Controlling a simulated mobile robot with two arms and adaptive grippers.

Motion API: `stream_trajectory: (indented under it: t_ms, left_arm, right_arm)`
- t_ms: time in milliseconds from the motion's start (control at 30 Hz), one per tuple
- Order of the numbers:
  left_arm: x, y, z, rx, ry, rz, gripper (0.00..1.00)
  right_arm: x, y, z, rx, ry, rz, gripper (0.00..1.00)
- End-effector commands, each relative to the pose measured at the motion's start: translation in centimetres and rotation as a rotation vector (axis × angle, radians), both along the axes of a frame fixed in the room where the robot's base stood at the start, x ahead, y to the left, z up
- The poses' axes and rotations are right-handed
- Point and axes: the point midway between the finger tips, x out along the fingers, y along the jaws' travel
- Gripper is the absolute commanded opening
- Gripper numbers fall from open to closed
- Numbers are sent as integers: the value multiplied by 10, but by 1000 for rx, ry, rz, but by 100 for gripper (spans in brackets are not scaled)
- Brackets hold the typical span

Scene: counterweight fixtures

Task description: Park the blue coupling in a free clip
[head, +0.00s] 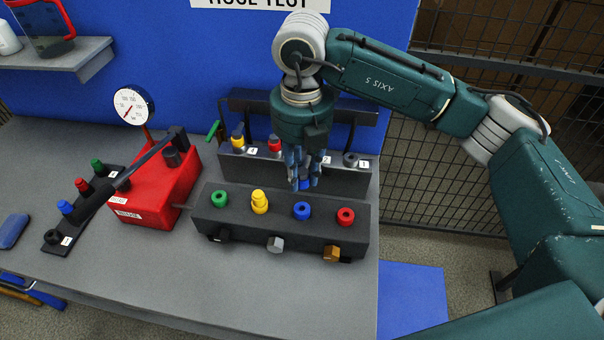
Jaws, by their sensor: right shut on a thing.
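My right gripper (300,182) points down between the dark clip rack (345,177) and the front block with ports. It is shut on the blue coupling (305,185), of which only a small part shows below the fingers. The clip rack holds a yellow coupling (238,140) and a red coupling (274,143) left of my gripper. A dark grey round piece (350,159) sits at its right end. My gripper hides the middle of the rack, so I cannot tell which clip there is free. My left gripper is not in view.
The front manifold block (280,225) has green, yellow, blue (302,210) and red ports. A red pump (150,190) with a black lever and a gauge (131,105) stands left. A small dark strip (85,215) carries coloured caps. The front bench (200,290) is clear.

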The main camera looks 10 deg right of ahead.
Motion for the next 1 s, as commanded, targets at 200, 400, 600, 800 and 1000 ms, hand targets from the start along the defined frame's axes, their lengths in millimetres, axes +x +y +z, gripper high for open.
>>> stream_trajectory:
  t_ms: [200,400,600,800,1000]
  left_arm:
    - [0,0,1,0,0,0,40]
    - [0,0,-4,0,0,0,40]
    - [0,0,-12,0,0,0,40]
    - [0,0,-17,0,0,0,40]
    - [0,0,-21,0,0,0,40]
  right_arm:
    - [0,0,1,0,0,0,0]
    - [6,-9,0,-1,-1,2,0]
    - [21,-28,0,0,-1,14,0]
    - [35,-48,0,-1,0,28,0]
    - [49,-68,1,0,-1,41,0]
